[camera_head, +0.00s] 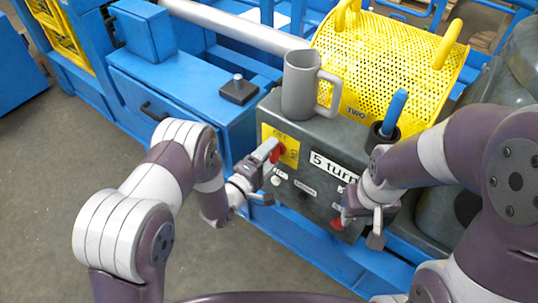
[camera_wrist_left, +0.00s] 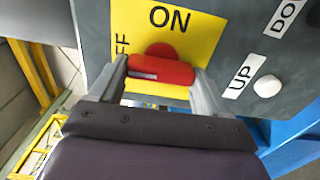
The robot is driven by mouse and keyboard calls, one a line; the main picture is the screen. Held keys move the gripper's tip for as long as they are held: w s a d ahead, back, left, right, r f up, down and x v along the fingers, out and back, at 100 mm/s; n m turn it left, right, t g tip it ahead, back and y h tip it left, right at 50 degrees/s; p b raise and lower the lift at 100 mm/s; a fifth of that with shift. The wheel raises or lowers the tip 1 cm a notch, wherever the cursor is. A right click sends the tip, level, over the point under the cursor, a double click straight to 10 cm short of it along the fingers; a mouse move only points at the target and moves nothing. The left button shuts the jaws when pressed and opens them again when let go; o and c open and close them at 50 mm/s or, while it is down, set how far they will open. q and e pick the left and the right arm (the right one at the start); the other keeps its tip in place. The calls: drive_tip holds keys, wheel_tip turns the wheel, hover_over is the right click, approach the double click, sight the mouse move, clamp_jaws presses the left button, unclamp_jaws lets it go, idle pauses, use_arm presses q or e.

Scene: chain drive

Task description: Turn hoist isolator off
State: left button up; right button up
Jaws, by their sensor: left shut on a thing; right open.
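The hoist isolator's red handle (camera_wrist_left: 160,70) sits on a yellow plate (camera_wrist_left: 192,40) with ON and a partly hidden OFF label. In the left wrist view its bar lies crosswise below ON, slightly tilted. I cannot tell which word it points at. My left gripper (camera_wrist_left: 158,85) is shut on the handle, a finger at each end. The head view shows my left gripper (camera_head: 267,152) at the plate on the grey control box (camera_head: 310,190). My right gripper (camera_head: 360,213) is open at the box's lower right, close to a red knob (camera_head: 337,224); contact is unclear.
A grey mug (camera_head: 298,88) and a dark holder with a blue handle (camera_head: 394,110) stand on the box. A white UP button (camera_wrist_left: 267,86) is right of the plate. A yellow perforated guard (camera_head: 385,60) is behind. Grey floor at left is clear.

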use_arm(q)
drive_tip(key=shift+w+r, duration=0.15)
drive_tip(key=o, duration=0.9)
drive_tip(key=shift+o, duration=0.6)
drive_tip(key=v, duration=1.2)
drive_tip(key=shift+s+a+p, duration=0.2)
drive_tip(key=shift+s+p, duration=0.1)
drive_tip(key=shift+p, duration=0.1)
